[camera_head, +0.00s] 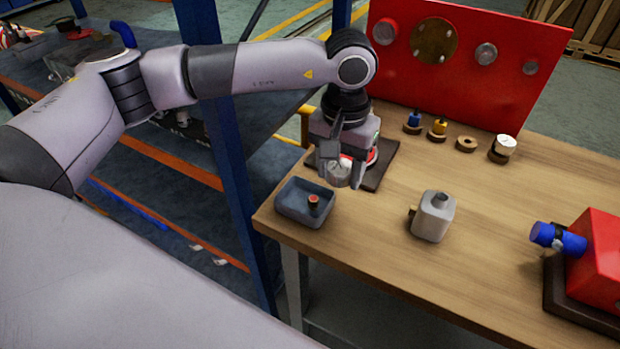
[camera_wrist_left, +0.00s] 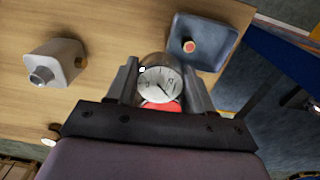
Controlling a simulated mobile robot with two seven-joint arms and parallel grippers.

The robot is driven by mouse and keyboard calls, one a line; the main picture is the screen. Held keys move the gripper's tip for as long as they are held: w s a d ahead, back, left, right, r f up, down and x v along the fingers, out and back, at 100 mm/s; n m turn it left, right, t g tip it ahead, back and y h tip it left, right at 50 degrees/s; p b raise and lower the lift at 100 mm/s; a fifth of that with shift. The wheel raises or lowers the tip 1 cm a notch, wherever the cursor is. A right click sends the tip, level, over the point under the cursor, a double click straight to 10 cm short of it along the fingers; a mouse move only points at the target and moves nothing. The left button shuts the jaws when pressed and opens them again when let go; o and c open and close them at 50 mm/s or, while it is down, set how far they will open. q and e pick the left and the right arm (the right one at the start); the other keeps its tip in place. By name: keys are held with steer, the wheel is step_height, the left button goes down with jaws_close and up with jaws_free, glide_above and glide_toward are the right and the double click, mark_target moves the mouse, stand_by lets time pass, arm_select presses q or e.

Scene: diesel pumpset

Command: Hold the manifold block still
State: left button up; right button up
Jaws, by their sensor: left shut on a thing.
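A grey block (camera_head: 432,218), which looks like the manifold block, stands upright on the wooden table with a round port on top and a brass fitting on its side. It also shows in the left wrist view (camera_wrist_left: 58,62), to the left of the fingers. My left gripper (camera_head: 341,181) is shut on a round white-faced gauge (camera_wrist_left: 160,85), with a finger on each side of it. The gripper is to the left of the grey block and apart from it. My right gripper is not in view.
A blue-grey tray (camera_head: 288,213) holding a small red-topped part is at the table's left edge. Behind stands a red panel (camera_head: 460,85) with several small parts before it. A red unit (camera_head: 600,262) with a blue cylinder is at right. Table around the grey block is clear.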

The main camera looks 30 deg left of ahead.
arm_select(q)
steer(key=w+d+r, duration=0.2)
steer(key=d+r, duration=0.2)
steer(key=d, duration=0.4)
steer(key=w+d+r, duration=0.3)
steer(key=d+r, duration=0.1)
steer(key=d, duration=0.5)
steer(key=shift+w, duration=0.35)
steer(key=shift+f, duration=1.25)
